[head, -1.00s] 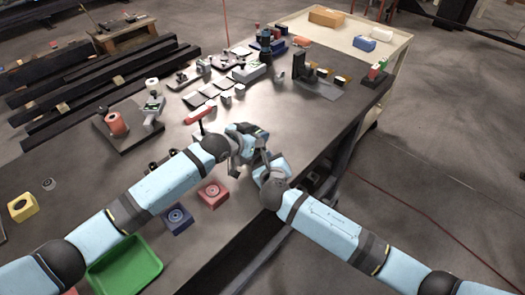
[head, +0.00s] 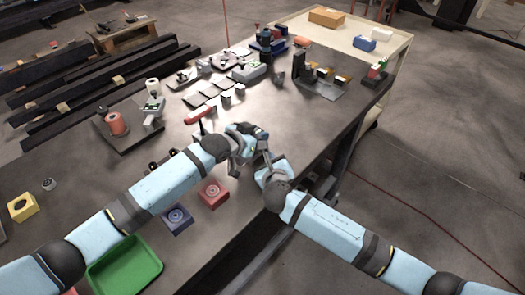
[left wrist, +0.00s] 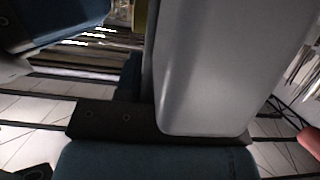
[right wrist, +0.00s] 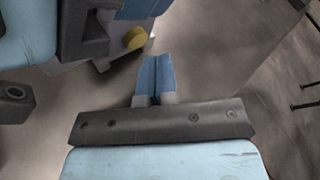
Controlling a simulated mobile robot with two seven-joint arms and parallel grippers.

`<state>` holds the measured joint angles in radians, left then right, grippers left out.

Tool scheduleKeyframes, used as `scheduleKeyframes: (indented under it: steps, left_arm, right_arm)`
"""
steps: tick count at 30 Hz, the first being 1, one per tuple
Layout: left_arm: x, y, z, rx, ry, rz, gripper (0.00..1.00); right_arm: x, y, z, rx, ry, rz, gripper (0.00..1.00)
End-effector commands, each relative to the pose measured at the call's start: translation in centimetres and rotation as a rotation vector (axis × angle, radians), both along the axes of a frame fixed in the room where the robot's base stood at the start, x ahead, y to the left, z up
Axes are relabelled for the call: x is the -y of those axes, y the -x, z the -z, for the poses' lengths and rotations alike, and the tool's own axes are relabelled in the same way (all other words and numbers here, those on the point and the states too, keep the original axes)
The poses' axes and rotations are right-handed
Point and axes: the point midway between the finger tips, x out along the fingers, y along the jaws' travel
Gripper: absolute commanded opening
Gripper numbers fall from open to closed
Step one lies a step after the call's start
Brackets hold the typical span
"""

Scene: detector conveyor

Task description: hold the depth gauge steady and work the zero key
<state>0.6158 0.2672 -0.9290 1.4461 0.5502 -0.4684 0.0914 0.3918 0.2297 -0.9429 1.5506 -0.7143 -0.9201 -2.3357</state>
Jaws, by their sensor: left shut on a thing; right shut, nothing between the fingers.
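My left gripper (head: 250,142) is shut on the depth gauge, above the near right edge of the bench. The gauge's smooth grey body (left wrist: 205,70) fills much of the left wrist view; its dial or display does not show. In the right wrist view a yellow round key (right wrist: 135,38) stands out at top centre, beside my left gripper's parts; I cannot tell its marking. My right gripper (right wrist: 155,62) is shut and empty, its blue fingertips together just below the yellow key and seemingly apart from it. In the head view the right gripper (head: 264,156) is close beside the left one.
On the bench (head: 255,215) are a red block (head: 212,193), a blue block (head: 177,219), a green tray (head: 125,268) and a yellow block (head: 22,207). A red-handled tool (head: 200,116) is behind the left wrist. Open floor lies right of the bench.

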Motion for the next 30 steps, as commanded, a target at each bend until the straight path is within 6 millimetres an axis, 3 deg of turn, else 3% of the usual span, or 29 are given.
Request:
scheduleKeyframes:
  steps: [12,30]
  left_arm:
    - [0.0,0.0,0.0,0.0,0.0,0.0,0.0]
    - [0.0,0.0,0.0,0.0,0.0,0.0,0.0]
  right_arm:
    - [0.3,0.4,0.0,0.0,0.0,0.0,0.0]
    - [3.7,3.8,0.0,0.0,0.0,0.0,0.0]
